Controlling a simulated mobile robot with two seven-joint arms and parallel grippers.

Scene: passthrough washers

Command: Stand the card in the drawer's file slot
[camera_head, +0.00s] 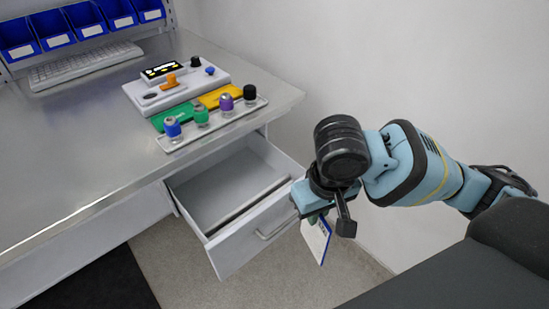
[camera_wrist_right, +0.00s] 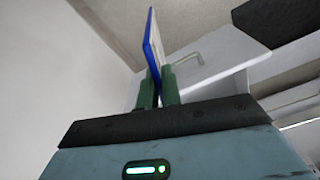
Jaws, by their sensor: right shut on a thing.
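My right gripper (camera_head: 318,215) is beside the right side of the open drawer (camera_head: 222,187). It is shut on a card (camera_head: 317,240), white with a blue edge, which hangs tilted below the fingers, outside the drawer. In the right wrist view the card (camera_wrist_right: 153,45) stands out from between the green fingers (camera_wrist_right: 159,88), its blue edge towards the camera. The drawer's front panel and handle (camera_wrist_right: 188,59) are behind it. In the head view a narrow slot (camera_head: 240,212) runs along the inside of the drawer's front. My left gripper is out of view.
On the steel bench (camera_head: 80,135) stand a grey device (camera_head: 172,88) with knobs, a tray (camera_head: 215,122) of coloured-capped vials, a keyboard (camera_head: 85,65) and blue bins (camera_head: 52,28). A white wall (camera_head: 400,60) is behind my right arm. A dark mat (camera_head: 95,282) lies on the floor.

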